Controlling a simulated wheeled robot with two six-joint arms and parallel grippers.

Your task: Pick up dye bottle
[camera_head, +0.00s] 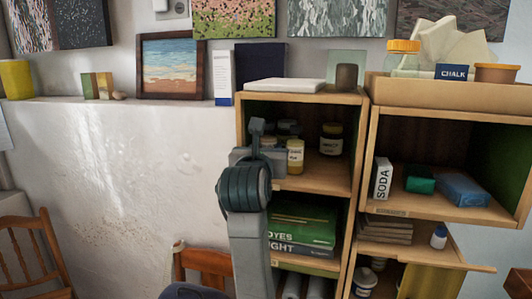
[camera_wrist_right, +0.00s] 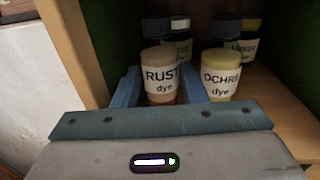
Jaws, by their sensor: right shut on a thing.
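The rust dye bottle (camera_wrist_right: 161,80), brown with a white label reading RUST dye, stands upright between the blue fingers of my right gripper (camera_wrist_right: 160,88) in the right wrist view. The gripper is shut on it inside the upper-left shelf compartment. The ochre dye bottle (camera_wrist_right: 220,76) stands just right of the fingers. It also shows in the head view (camera_head: 295,156). My left gripper is not in view.
The wooden shelf (camera_head: 364,150) has side walls close around the gripper. A soda box (camera_head: 382,178) stands in the right-hand compartment. A wooden chair (camera_head: 205,262) stands lower left.

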